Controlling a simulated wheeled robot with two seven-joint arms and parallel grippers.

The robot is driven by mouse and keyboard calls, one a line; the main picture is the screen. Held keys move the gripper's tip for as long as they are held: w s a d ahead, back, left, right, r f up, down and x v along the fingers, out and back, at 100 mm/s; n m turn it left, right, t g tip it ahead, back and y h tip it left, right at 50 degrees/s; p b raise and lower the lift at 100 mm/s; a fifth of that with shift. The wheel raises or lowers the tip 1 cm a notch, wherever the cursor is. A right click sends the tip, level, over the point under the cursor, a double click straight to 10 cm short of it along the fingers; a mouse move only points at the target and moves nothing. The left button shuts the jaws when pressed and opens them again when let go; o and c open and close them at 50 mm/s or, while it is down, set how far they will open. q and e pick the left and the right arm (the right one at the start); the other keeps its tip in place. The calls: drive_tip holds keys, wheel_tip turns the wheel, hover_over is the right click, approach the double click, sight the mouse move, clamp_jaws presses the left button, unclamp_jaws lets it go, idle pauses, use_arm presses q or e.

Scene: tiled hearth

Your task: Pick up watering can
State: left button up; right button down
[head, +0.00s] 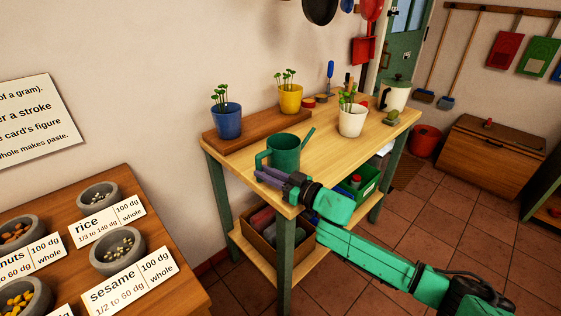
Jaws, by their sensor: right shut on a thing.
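The green watering can (285,154) stands upright at the near edge of the wooden table, its spout pointing up to the right and its handle on the left. My right gripper (262,172) reaches in from the lower right and is shut on the can's handle, at its lower part. The fingertips are small and dark here, and the can's base is partly hidden behind the gripper. I cannot tell whether the can's base touches the table. My left gripper is not in view.
The table (345,148) also holds a blue pot (227,122), a yellow pot (290,98) and a white pot (352,120) with seedlings. A counter (150,215) with stone bowls is at the lower left. Tiled floor (440,215) lies open at the right.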

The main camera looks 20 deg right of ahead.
drive_tip(key=shift+r, duration=0.15)
idle(0.4)
wheel_tip(320, 180, up, 20)
drive_tip(key=p, duration=0.4)
drive_tip(key=shift+w, duration=0.1)
idle(0.8)
